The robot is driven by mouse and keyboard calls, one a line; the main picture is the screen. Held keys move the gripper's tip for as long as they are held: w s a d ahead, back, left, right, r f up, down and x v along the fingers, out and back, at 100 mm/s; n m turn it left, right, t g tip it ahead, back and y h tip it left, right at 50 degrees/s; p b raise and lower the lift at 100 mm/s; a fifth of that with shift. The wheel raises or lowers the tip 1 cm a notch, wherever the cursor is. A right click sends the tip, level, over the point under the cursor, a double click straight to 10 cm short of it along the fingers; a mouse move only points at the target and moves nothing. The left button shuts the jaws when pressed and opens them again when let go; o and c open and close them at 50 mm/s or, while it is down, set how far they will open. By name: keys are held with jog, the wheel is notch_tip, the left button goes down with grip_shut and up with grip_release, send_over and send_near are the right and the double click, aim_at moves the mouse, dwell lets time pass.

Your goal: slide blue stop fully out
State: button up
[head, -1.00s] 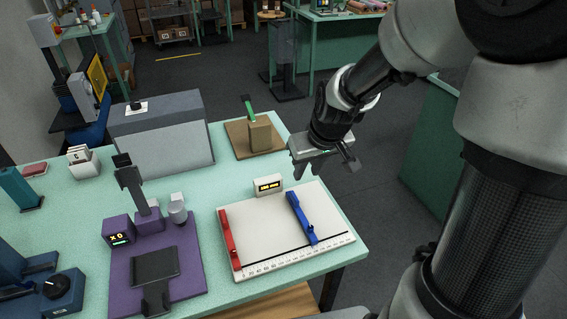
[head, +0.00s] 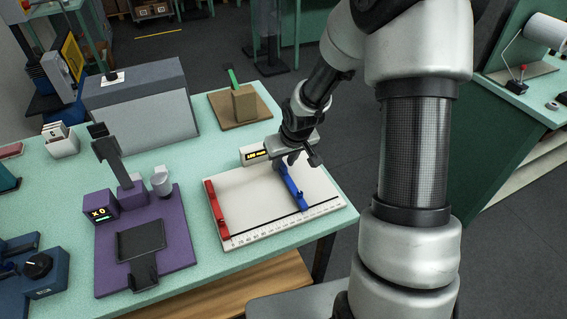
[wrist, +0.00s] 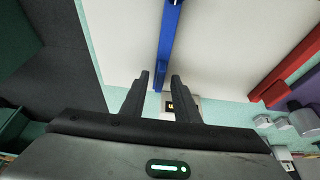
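The blue stop (head: 293,189) is a long bar lying across the white measuring board (head: 255,215), right of the red stop (head: 216,208). My gripper (head: 291,160) hangs over the far end of the blue stop in the head view. In the wrist view the blue stop (wrist: 168,45) runs up from between the two fingers of my gripper (wrist: 160,78). The fingers are apart, with a gap on either side of the bar's line. I cannot tell whether they reach down around it. The red stop also shows at the right of the wrist view (wrist: 291,66).
A small display (head: 254,155) with yellow digits stands at the board's far edge, close to my gripper. A ruler scale runs along the near edge. A purple stand (head: 180,235) is to the left. A wooden block on a brown base (head: 243,103) stands behind.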

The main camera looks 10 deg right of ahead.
jog(key=shift+w+f, duration=0.1)
jog(key=shift+f, duration=0.1)
grip_shut()
jog(key=d+p, duration=0.1)
jog(key=d, duration=0.2)
jog(key=w+d+p, duration=0.1)
jog(key=d, duration=0.3)
jog(key=w+d+p, duration=0.1)
jog(key=d, duration=0.2)
jog(key=shift+d+p, duration=0.35)
jog(key=shift+d, duration=0.05)
grip_release()
jog(key=shift+d, duration=0.1)
